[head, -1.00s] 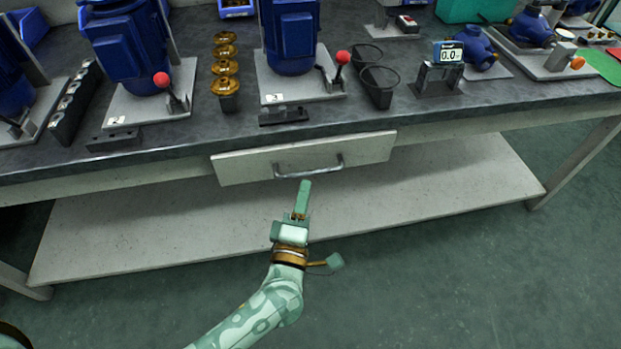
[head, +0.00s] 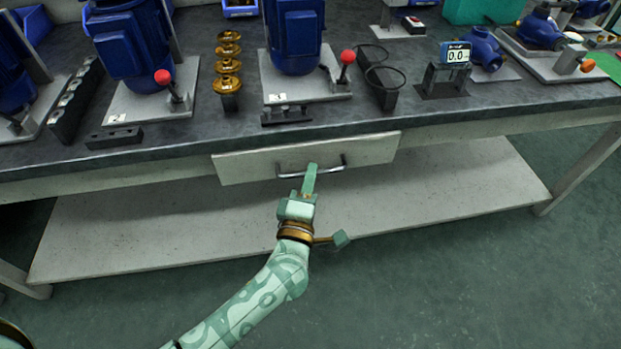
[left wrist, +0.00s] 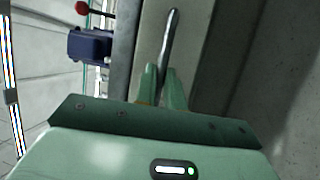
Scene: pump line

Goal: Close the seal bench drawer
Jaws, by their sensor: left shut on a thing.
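The pale drawer front (head: 240,168) is under the front edge of the bench, with its metal bar handle (head: 338,168) across the middle. No drawer interior shows; I cannot tell how far it stands out. My left gripper (head: 311,170) reaches up from below and is shut on the handle, a little right of the drawer's middle. In the left wrist view the two fingers (left wrist: 163,82) lie either side of the handle bar (left wrist: 171,35), against the pale drawer front (left wrist: 190,50). The fingers hide a short part of the bar. My right gripper is not in view.
The dark bench top (head: 200,140) holds blue motors with red-knobbed levers, a stack of brass rings (head: 228,67) and a small display (head: 455,53). A pale lower shelf (head: 130,225) runs beneath. The green floor in front is clear.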

